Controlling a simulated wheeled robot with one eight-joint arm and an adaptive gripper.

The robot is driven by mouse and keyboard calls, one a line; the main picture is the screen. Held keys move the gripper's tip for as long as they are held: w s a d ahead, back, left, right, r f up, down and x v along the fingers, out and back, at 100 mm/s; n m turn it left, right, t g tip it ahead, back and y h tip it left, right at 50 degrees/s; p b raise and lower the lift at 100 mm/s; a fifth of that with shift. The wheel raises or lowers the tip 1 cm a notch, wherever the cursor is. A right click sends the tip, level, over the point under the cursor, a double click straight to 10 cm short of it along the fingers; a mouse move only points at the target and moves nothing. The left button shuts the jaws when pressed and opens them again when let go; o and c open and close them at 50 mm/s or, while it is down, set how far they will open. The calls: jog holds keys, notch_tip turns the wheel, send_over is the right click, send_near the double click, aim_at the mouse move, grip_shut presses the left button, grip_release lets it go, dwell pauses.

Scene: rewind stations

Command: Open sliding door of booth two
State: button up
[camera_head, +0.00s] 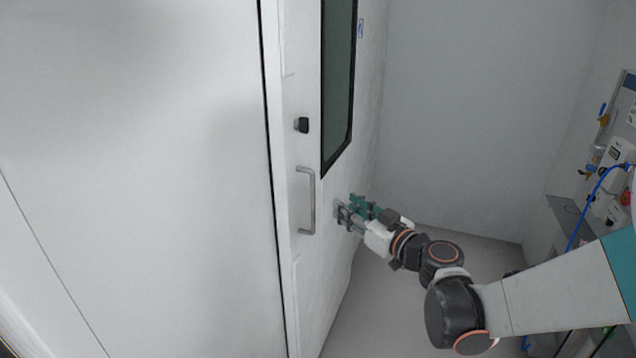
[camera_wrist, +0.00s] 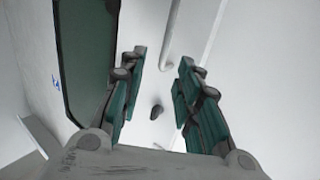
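The white sliding door (camera_head: 312,265) stands at the left centre of the head view, with a dark window (camera_head: 340,75) in it. A grey bar handle (camera_head: 312,205) is fixed upright on the door, with a small black knob (camera_head: 302,125) above it. My gripper (camera_head: 345,212) is to the right of the handle, apart from it. In the wrist view my gripper (camera_wrist: 161,66) is open, with its two green-padded fingers spread and nothing between them.
A plain white wall panel (camera_head: 130,150) fills the left of the head view, divided from the door by a dark vertical seam. A grey wall (camera_head: 465,110) closes the back. Equipment with a blue hose (camera_head: 590,205) stands at the right. Grey floor (camera_head: 385,300) is clear beside the door.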

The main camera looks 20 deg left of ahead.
aim_at(314, 188)
jog(key=b+x, duration=0.1)
jog(key=x, duration=0.3)
jog(key=b+x, duration=0.1)
jog(key=x, duration=0.4)
jog(key=s+x, duration=0.1)
jog(key=x, duration=0.4)
jog(key=shift+a+b, duration=0.3)
jog(key=shift+b, duration=0.1)
jog(key=shift+r, duration=0.1)
grip_shut()
